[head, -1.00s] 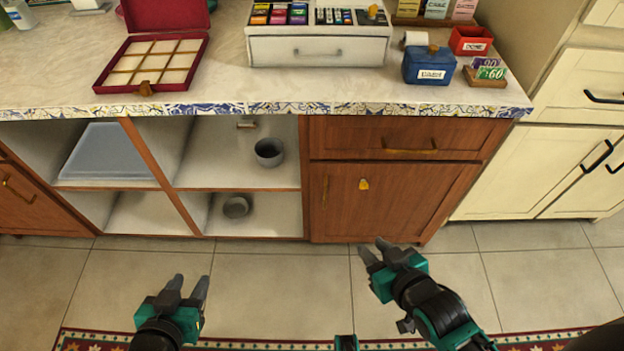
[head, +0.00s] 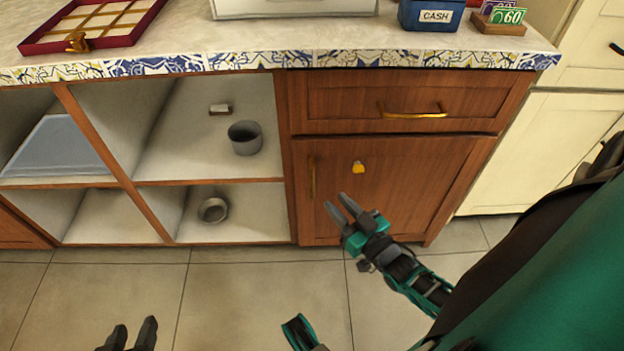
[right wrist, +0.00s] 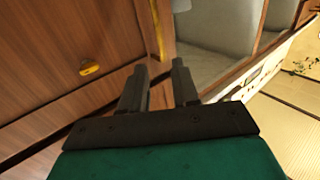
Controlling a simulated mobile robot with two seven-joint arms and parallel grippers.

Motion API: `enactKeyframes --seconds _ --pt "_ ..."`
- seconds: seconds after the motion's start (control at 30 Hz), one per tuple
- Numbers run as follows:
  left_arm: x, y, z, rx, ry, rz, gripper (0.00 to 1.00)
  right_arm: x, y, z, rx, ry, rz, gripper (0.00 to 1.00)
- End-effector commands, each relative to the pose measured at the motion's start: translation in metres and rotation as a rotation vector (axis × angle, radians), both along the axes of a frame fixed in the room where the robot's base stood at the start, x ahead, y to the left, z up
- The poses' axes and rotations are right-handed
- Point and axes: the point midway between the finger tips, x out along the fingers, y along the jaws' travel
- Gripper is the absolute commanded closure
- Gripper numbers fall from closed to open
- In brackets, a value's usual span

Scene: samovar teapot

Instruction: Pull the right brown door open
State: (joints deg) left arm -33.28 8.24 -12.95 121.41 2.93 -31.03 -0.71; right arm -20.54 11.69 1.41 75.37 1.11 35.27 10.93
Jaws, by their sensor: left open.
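The right brown door (head: 410,190) is closed under a brown drawer in the head view. Its vertical brass handle (head: 312,178) is near its left edge, and a small yellow piece (head: 358,167) sits on its upper middle. My right gripper (head: 337,206) is open and empty in front of the door's lower left part, below and right of the handle. In the right wrist view the handle (right wrist: 157,28) shows ahead of the open fingers (right wrist: 157,82), apart from them. My left gripper (head: 134,331) is open and empty at the bottom left, over the floor.
Open shelves (head: 160,184) left of the door hold a grey cup (head: 246,138) and a grey bowl (head: 213,210). The drawer (head: 460,105) has a brass handle. Cream cabinets (head: 525,150) stand at right. Tiled floor (head: 240,300) in front is clear.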

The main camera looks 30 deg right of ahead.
Motion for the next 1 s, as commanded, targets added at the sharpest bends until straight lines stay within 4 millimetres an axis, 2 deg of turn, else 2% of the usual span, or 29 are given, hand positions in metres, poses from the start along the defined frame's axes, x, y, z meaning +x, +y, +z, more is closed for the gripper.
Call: enactKeyframes --seconds 0.3,0.5,0.7,0.93,1.0 --pt "0.0 -0.004 -0.014 -0.006 0.008 -0.008 0.57 0.068 0.003 -0.002 -0.002 -0.003 0.002 0.7" --pt "0.002 -0.009 -0.014 -0.014 0.004 -0.017 0.57 0.096 0.004 -0.001 -0.002 -0.001 0.001 0.7" --pt "0.004 -0.01 -0.012 -0.017 0.0 -0.018 0.57 0.107 0.005 -0.001 -0.001 0.002 0.001 0.7" --pt "0.004 -0.01 -0.011 -0.017 -0.002 -0.017 0.57 0.107 0.005 0.0 -0.001 0.002 0.001 0.7" --pt "0.004 -0.009 -0.011 -0.017 -0.002 -0.017 0.57 0.107 0.005 0.0 -0.001 0.002 0.001 0.75"
